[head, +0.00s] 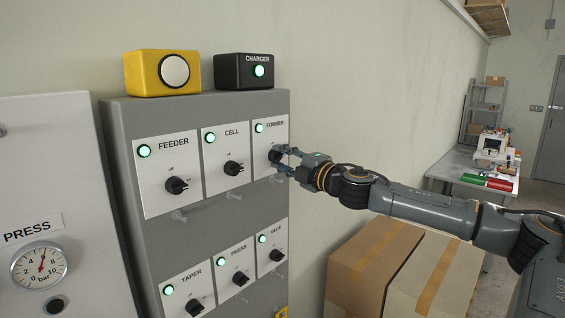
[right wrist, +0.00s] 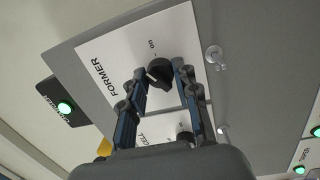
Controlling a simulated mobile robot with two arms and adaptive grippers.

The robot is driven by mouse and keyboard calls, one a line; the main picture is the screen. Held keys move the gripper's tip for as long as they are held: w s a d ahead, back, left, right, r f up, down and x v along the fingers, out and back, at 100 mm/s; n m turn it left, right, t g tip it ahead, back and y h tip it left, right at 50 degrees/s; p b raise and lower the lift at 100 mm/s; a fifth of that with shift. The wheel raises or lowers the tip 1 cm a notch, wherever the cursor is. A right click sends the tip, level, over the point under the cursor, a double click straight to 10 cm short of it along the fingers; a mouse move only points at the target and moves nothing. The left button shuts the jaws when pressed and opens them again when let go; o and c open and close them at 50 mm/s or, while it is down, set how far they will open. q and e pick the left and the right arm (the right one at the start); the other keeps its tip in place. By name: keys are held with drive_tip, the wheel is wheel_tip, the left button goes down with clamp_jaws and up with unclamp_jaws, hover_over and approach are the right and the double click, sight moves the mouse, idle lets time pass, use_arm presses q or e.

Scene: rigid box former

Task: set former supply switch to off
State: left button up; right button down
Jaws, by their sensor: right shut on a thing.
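The former supply switch is a black rotary knob (head: 274,156) on the white FORMER plate (head: 270,135), at the top right of the grey panel. The green lamp (head: 259,127) on that plate is lit. My right gripper (head: 283,158) comes in from the right and is shut on this knob. In the right wrist view the knob (right wrist: 160,74) sits between the two fingertips (right wrist: 160,78), with the word "on" beside it. Which mark the knob points to is hard to tell. My left gripper is not in view.
FEEDER (head: 177,185) and CELL (head: 233,168) knobs are to the left; TAPER, PRESS and GLUE knobs are below, all with lit green lamps. A yellow box (head: 135,75) and black CHARGER box (head: 230,72) top the panel. Cardboard boxes (head: 372,260) stand below my right arm.

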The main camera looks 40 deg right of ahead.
drive_tip(key=n, duration=0.3)
drive_tip(key=n+y+b, duration=0.1)
drive_tip(key=n, duration=0.3)
drive_tip(key=shift+f+t, duration=0.15)
drive_tip(key=shift+t, duration=0.15)
drive_tip(key=shift+n+y+b, duration=0.5)
drive_tip(key=shift+n, duration=2.4)
drive_tip(key=c, duration=1)
unclamp_jaws()
